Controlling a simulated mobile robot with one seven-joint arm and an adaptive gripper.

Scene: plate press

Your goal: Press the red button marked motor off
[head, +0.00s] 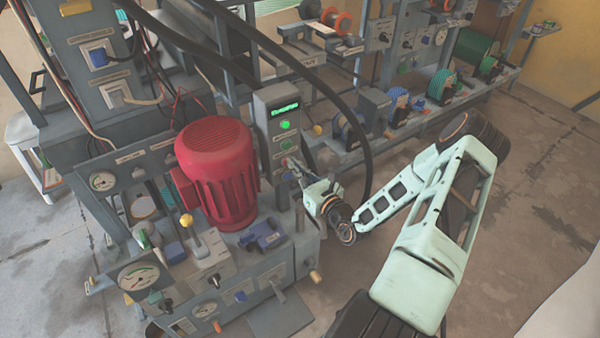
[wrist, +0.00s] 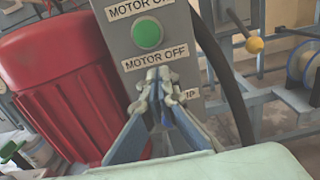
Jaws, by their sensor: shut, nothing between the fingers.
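The grey control box (wrist: 185,62) stands right of the red motor, and its upper part shows in the head view (head: 263,118). It has a green button (wrist: 147,34) under a "MOTOR ON" label. Below that is the "MOTOR OFF" label (wrist: 155,56). My gripper (wrist: 156,82) is shut and empty, its fingertips just below this label, at or very near the box face. In the head view my gripper (head: 290,167) reaches the box from the right. The red button is hidden behind the fingertips; I cannot tell whether they touch it.
The large red motor (head: 216,170) stands close on the left of the box. A black hose (wrist: 222,70) runs down just right of the box. A yellow knob (wrist: 254,45) sticks out farther right. A bench with several spools stands behind; the floor at right is clear.

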